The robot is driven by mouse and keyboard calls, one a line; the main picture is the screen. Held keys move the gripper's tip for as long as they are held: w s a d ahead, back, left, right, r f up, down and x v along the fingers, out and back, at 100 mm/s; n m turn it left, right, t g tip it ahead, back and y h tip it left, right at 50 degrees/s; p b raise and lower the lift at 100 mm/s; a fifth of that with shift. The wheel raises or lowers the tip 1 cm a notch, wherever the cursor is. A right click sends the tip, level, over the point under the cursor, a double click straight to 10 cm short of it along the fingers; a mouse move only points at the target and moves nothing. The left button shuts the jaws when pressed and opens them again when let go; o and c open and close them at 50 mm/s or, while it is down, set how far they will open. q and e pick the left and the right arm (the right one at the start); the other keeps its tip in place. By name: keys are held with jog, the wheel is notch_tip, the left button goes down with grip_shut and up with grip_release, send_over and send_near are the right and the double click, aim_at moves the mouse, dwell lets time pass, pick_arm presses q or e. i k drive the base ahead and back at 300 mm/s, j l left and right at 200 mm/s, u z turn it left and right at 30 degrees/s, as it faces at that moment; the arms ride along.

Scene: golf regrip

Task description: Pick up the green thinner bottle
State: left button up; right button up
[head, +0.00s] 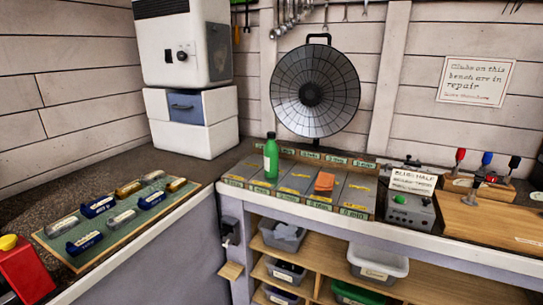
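The green thinner bottle (271,157) stands upright in the head view, near the middle of the picture. It has a dark cap and a small pale label, and it stands on or at the left part of a row of grey, labelled slots (297,183) on the bench. Neither of my grippers shows in this view, so nothing of mine is seen near the bottle.
An orange folded cloth (324,181) lies right of the bottle. A grey box with a green button (410,211) stands further right. A green mat (110,228) with several small items lies left. A round black fan-like disc (314,90) stands behind. Bins fill the shelves below.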

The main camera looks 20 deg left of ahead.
aim_at(270, 150)
jog(key=i+j+u, duration=0.35)
jog(key=i+j, duration=0.25)
jog(key=i, duration=0.2)
